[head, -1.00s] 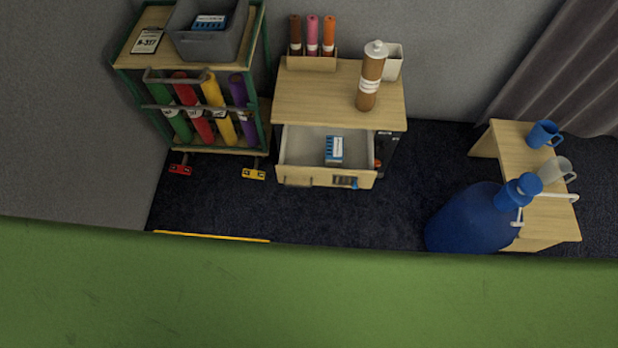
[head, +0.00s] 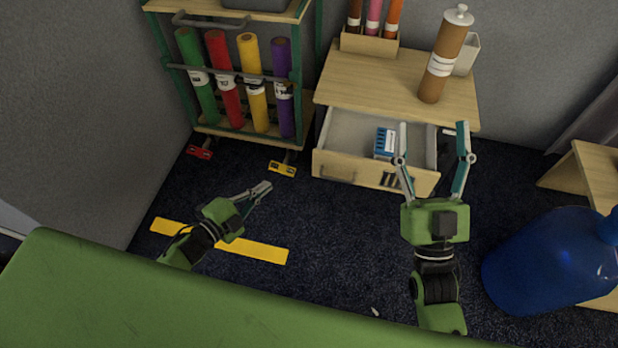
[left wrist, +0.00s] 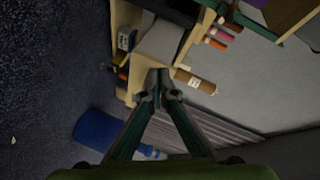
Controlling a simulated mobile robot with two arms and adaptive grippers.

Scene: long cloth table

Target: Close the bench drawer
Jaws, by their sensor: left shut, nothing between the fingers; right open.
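The wooden bench (head: 385,82) stands against the wall with its drawer (head: 335,165) pulled open toward me. A blue-and-white box (head: 385,143) lies inside the drawer. The drawer front has a handle at the left and a dark label at the right. My right gripper (head: 433,127) is open, its fingers overlapping the drawer's right end in the head view; contact cannot be told. My left gripper (head: 262,188) is shut and empty, left of the drawer and apart from it.
A green-framed rack (head: 187,90) of coloured rolls stands left.

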